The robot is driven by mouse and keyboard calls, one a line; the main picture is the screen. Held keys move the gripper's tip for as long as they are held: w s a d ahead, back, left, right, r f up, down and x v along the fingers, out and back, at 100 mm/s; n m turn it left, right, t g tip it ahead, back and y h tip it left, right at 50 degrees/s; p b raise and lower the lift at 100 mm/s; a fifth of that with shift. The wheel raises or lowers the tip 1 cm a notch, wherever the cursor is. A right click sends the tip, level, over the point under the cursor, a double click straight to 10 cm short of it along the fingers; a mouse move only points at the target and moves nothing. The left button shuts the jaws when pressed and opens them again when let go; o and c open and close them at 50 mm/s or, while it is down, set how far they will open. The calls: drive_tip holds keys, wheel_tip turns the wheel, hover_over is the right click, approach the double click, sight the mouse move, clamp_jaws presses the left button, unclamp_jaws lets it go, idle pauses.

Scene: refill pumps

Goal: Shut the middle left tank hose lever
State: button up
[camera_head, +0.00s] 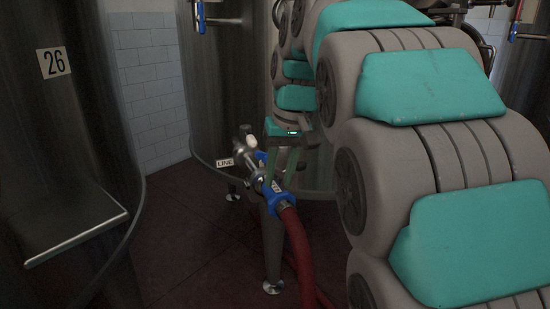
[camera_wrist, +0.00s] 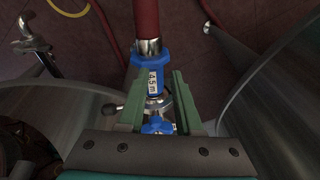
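The tank hose is red (camera_head: 296,245) and ends in a blue labelled coupling (camera_head: 276,195) on a metal valve at the tank's lower side. In the wrist view the blue coupling (camera_wrist: 152,76) shows just beyond my gripper. A small blue part (camera_wrist: 157,126), seemingly the lever, lies between the green fingers, near the palm. My gripper (camera_wrist: 160,82) is open, with one finger on either side of the valve. Whether a finger touches the lever I cannot tell. In the head view my gripper (camera_head: 282,165) points down over the valve, partly hiding it; the lever's exact angle is unclear.
A steel tank with a 26 plate (camera_head: 53,62) stands at the left. The tank behind the valve carries a LINE label (camera_head: 225,162). A metal tank leg (camera_head: 272,245) stands below the valve. The dark red floor (camera_head: 190,240) between the tanks is clear.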

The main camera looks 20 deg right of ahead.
sight(249, 137)
drive_tip(key=w+d+r+y, duration=0.1)
drive_tip(key=w+r, duration=0.1)
drive_tip(key=w, duration=0.1)
drive_tip(key=w+r+y+p, duration=0.1)
drive_tip(key=w+r, duration=0.1)
drive_tip(key=w, duration=0.1)
drive_tip(key=w+d+r+n+t+y+p, duration=0.1)
drive_tip(key=w, duration=0.2)
drive_tip(key=shift+d+r, duration=0.35)
drive_tip(key=shift+r, duration=0.05)
clamp_jaws()
drive_tip(key=w+d+r+t+y+p, duration=0.1)
drive_tip(key=w+d+r+y, duration=0.1)
drive_tip(key=w+d+r, duration=0.4)
drive_tip(key=s+b+x, duration=0.1)
drive_tip(key=b+x, duration=0.4)
drive_tip(key=x, duration=0.8)
drive_tip(key=shift+s+a+n, duration=0.2)
drive_tip(key=shift+a+n, duration=0.1)
drive_tip(key=shift+n, duration=0.1)
